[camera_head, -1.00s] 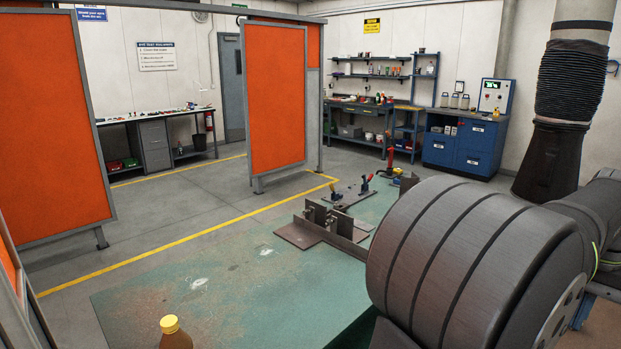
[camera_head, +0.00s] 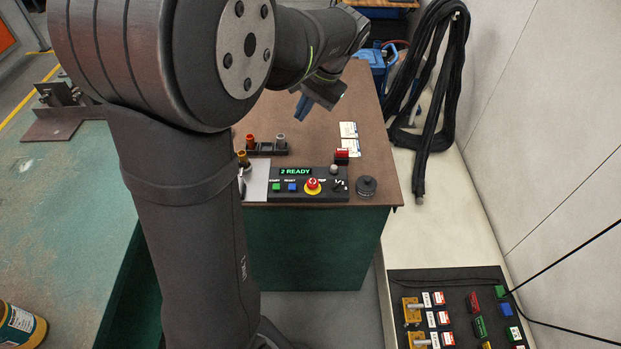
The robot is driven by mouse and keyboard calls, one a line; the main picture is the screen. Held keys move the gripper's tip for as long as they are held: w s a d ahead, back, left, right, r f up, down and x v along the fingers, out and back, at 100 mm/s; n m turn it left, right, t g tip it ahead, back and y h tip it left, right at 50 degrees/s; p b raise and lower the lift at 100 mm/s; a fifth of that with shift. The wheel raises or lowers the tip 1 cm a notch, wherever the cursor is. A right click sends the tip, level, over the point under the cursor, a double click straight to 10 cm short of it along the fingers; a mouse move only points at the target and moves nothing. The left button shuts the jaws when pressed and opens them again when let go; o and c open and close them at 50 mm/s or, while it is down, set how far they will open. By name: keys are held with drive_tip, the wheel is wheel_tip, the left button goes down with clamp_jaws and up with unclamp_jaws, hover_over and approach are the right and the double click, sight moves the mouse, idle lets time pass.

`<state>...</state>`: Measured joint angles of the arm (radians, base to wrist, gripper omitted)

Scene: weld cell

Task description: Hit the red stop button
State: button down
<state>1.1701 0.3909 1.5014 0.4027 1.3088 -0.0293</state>
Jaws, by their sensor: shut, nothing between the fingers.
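The red stop button (camera_head: 313,184) sits on a yellow ring on a black control panel (camera_head: 300,197). The panel is at the near edge of a brown-topped bench, and its green display reads "2 READY". Green and blue buttons are left of the red one, and a dark knob is right of it. My arm hides the bench's left part.
Colored pieces in a dark holder (camera_head: 264,146) stand behind the panel. A small red-topped block (camera_head: 342,154), white cards (camera_head: 348,138) and a round black piece (camera_head: 366,186) are nearby. A black cable (camera_head: 428,80) hangs at the right wall. A switch board (camera_head: 460,310) is at lower right.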

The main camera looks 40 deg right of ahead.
wheel_tip(320, 180, down, 6)
drive_tip(key=s+m+t, duration=0.1)
drive_tip(key=m+t, duration=0.3)
drive_tip(key=m, duration=0.3)
drive_tip(key=m+t+h, duration=0.1)
drive_tip(key=m+h, duration=0.1)
drive_tip(key=m, duration=0.4)
hover_over(316, 184)
drive_tip(key=shift+f, duration=2.35)
drive_tip(key=shift+f, duration=4.4)
drive_tip(key=shift+f, duration=0.4)
